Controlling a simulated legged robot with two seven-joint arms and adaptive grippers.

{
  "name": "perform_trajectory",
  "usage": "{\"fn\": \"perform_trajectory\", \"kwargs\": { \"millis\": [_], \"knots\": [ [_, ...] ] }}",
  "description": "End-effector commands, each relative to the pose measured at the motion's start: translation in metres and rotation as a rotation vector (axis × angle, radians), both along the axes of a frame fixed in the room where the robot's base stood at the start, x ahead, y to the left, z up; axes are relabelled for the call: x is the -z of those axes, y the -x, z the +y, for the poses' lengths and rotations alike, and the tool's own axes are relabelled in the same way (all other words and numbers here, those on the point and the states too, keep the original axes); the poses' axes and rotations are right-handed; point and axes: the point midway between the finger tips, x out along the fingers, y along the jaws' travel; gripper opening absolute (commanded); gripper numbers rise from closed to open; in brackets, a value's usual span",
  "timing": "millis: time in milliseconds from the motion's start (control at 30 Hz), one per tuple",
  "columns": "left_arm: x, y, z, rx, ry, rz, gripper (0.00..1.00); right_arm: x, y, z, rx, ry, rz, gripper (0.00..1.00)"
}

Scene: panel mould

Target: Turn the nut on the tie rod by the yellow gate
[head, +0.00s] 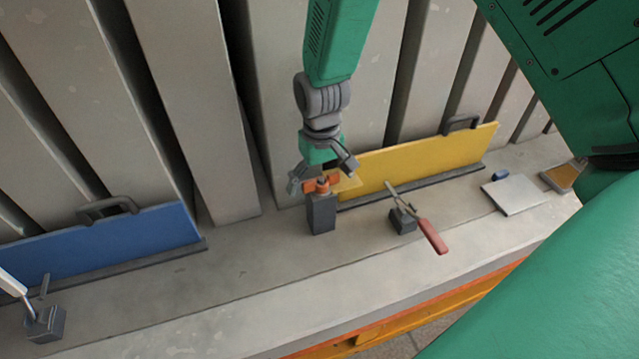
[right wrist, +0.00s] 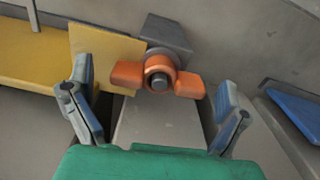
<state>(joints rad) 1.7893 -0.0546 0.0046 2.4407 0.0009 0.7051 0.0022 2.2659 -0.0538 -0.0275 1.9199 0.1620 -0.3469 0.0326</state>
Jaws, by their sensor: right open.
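The nut (head: 322,186) is orange with two wings and sits on a tie rod on top of a dark grey block (head: 322,214), by the left end of the yellow gate (head: 410,163). In the right wrist view the nut (right wrist: 158,73) shows its wings spread left and right, with the grey rod end (right wrist: 158,85) in its middle. My right gripper (head: 323,178) is at the nut in the head view. In the right wrist view its two fingers (right wrist: 161,112) are open, one to each side of the nut and apart from it. My left gripper is not in view.
A toggle clamp with a red handle (head: 432,235) stands right of the block. A blue gate (head: 110,243) is at the left, with another clamp (head: 43,322) before it. A pale plate (head: 514,195) lies at the right. Tall grey panels stand behind.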

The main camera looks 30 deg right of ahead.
Motion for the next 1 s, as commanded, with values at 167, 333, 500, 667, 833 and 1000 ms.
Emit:
{"fn": "perform_trajectory", "kwargs": {
  "millis": [167,333,500,667,833,1000],
  "knots": [
    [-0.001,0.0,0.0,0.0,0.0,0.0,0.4,0.0,0.0,0.0,0.0,0.0,0.0,0.75],
    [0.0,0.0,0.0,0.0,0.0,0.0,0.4,0.0,0.0,0.0,0.0,0.0,0.001,0.44],
    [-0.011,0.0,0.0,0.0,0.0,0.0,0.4,-0.002,0.001,0.0,0.1,0.002,0.003,0.39],
    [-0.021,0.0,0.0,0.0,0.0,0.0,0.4,-0.002,0.001,0.0,0.281,0.002,0.003,0.25],
    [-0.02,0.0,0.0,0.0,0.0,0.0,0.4,0.0,0.0,-0.001,0.31,0.0,0.002,0.23],
    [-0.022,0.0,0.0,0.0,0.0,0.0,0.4,0.0,0.0,0.0,0.337,0.0,0.002,0.23]
  ]
}}
